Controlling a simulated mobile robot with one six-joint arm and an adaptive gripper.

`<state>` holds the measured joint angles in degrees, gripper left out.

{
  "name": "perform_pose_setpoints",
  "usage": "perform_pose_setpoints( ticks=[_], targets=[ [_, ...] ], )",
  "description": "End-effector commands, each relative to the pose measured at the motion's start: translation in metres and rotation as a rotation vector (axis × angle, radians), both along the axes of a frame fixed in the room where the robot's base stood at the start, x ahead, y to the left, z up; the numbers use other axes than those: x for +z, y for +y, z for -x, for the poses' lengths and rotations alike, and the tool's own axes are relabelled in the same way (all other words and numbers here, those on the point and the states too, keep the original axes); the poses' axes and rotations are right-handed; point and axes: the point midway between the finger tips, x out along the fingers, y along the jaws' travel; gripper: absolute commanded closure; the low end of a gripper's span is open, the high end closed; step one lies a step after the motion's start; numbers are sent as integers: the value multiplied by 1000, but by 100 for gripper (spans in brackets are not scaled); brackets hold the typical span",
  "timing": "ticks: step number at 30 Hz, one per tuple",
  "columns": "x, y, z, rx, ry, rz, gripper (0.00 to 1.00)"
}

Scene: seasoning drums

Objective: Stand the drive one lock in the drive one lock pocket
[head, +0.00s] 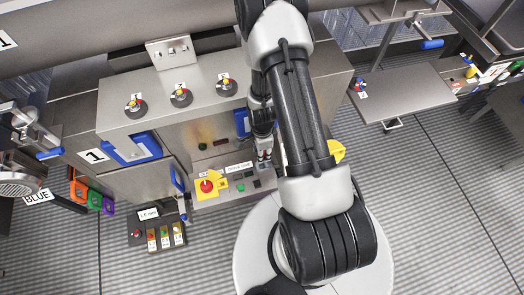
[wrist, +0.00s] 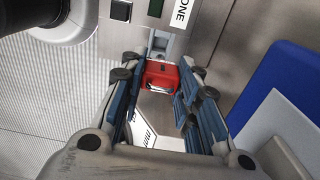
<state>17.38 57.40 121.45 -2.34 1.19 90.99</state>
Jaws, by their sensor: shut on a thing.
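My gripper (wrist: 158,92) is shut on a red lock (wrist: 162,75), with a finger on each side of it in the wrist view. A metal shackle and a white lettered tag (wrist: 143,134) show by the lock. A small grey holder (wrist: 160,43) on the steel panel appears just beyond the lock; I cannot tell whether it is the pocket or whether the lock touches it. In the head view my gripper (head: 264,154) hangs close to the panel, right of the "DRIVE ONE" label (head: 239,168). The lock is too small to make out there.
A red knob on a yellow plate (head: 207,187) is left of the gripper. A blue handle (head: 241,122) is close by, and a large blue part (wrist: 275,85) fills the wrist view's right. Coloured holders (head: 92,196) hang at the far left. Striped floor is open at lower right.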

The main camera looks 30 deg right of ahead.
Motion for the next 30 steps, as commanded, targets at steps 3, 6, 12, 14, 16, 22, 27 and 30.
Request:
perform_pose_setpoints(
  ticks=[3, 6, 12, 14, 16, 22, 27, 30],
  targets=[
    [-15, 0, 0, 0, 0, 0, 96],
    [-24, 0, 0, 0, 0, 0, 96],
    [-40, 0, 0, 0, 0, 0, 96],
    [-43, 0, 0, 0, 0, 0, 96],
    [-45, 0, 0, 0, 0, 0, 96],
    [-45, 0, 0, 0, 0, 0, 96],
    [-44, 0, 0, 0, 0, 0, 96],
    [-44, 0, 0, 0, 0, 0, 96]
  ],
)
